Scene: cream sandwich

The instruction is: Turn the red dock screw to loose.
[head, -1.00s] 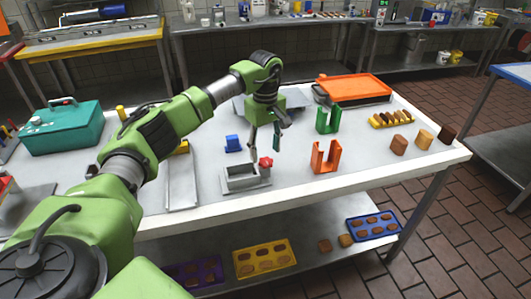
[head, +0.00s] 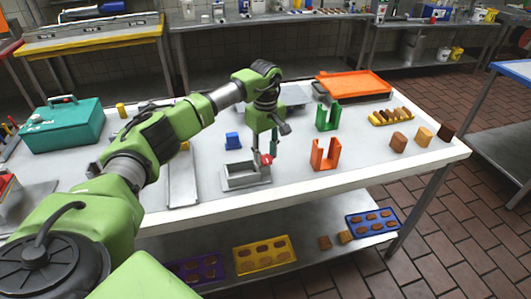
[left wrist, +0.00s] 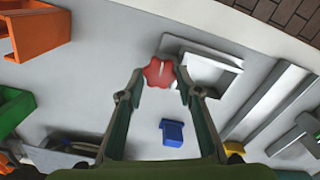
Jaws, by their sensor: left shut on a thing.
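The red dock screw (head: 267,159) stands at the back right of the grey dock (head: 243,183) on the table. In the left wrist view the screw is a red lobed knob (left wrist: 158,71) with a pale line on it, beside the light dock (left wrist: 215,77). My left gripper (head: 263,154) points down over the screw and is shut on it. In the left wrist view its fingertips (left wrist: 158,76) are on either side of the knob. The fingers partly hide the screw in the head view. My right gripper is not in view.
A blue block (head: 233,141) stands behind the dock. An orange holder (head: 325,155) and a green holder (head: 328,117) stand to the right. A grey tray (head: 183,180) lies to the left. The table front right of the dock is clear.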

